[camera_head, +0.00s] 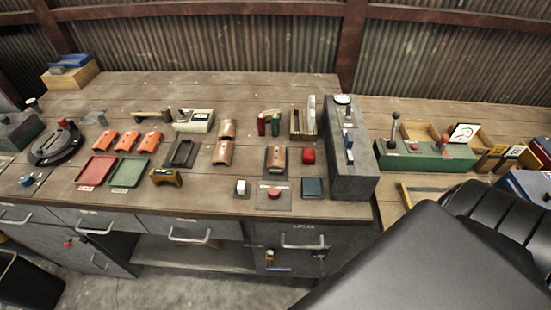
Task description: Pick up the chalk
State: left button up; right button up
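I cannot clearly make out a stick of chalk in the head view. A small white block (241,187) sits on a dark pad near the front edge of the workbench (205,207); I cannot tell if it is the chalk. An upright white piece (311,107) stands beside a wooden holder (297,124) farther back, also too small to identify. Neither of my grippers is in view.

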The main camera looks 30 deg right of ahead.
aim_at(242, 185)
jog(key=u, duration=1.25)
jog(key=k, duration=1)
jog(key=z, duration=0.05)
